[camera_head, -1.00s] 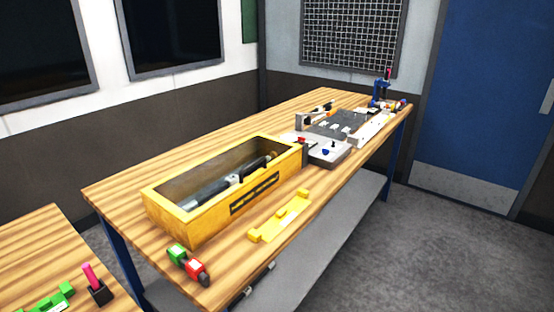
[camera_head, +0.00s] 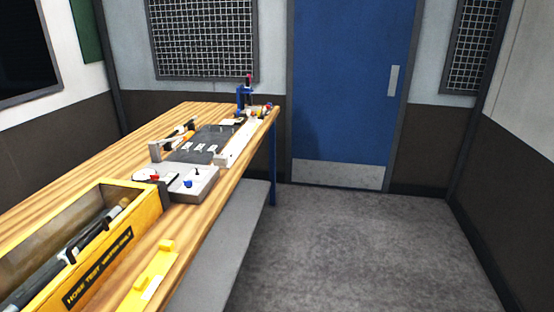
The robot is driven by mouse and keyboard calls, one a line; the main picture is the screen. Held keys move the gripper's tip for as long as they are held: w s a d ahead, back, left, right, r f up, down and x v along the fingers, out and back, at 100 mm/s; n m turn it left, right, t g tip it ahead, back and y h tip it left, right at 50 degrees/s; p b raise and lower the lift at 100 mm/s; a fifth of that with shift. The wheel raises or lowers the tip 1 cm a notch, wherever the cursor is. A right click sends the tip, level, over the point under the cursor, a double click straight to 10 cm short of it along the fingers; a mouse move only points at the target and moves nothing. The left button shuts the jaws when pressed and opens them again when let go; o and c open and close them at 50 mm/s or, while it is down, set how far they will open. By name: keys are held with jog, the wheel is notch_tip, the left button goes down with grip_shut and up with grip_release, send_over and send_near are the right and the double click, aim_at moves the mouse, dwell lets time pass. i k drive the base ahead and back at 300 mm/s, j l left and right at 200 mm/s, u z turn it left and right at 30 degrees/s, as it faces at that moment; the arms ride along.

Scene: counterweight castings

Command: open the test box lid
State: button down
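The yellow box (camera_head: 145,215), with a dark label on its front that seems to read "hose test", is at the lower left on the wooden bench, cut off by the picture's edge. A dark and silver hose-like piece (camera_head: 80,243) shows inside through its top. I cannot tell whether a clear lid covers the top. A yellow bar (camera_head: 150,280) with raised ends lies on the bench just in front of the box. My gripper is not in view.
A grey box with knobs (camera_head: 195,186) stands beyond the yellow box. A dark board (camera_head: 203,145) and a blue stand (camera_head: 245,100) are farther along the bench (camera_head: 95,165). Grey floor (camera_head: 340,250) is clear to the right, before a blue door (camera_head: 350,80).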

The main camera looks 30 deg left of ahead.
aim_at(42, 297)
jog(key=z, duration=0.45)
jog(key=j+z, duration=0.15)
jog(key=z, duration=0.3)
jog(key=i+j+z, duration=0.1)
jog(key=z, duration=0.35)
jog(key=j+z, duration=0.1)
jog(key=z, duration=0.35)
jog(key=j+z, duration=0.1)
jog(key=z, duration=0.3)
jog(key=j+z, duration=0.1)
jog(key=z, duration=1.25)
jog(key=k+z, duration=0.1)
jog(key=z, duration=0.8)
jog(key=k+z, duration=0.1)
jog(key=z, duration=0.75)
jog(key=k+l+z, duration=0.1)
jog(key=z, duration=0.8)
jog(key=l+z, duration=0.15)
jog(key=z, duration=0.35)
jog(key=l+z, duration=0.2)
jog(key=z, duration=0.3)
jog(key=l+z, duration=0.15)
jog(key=z, duration=0.3)
jog(key=i+l+z, duration=0.1)
jog(key=z, duration=0.4)
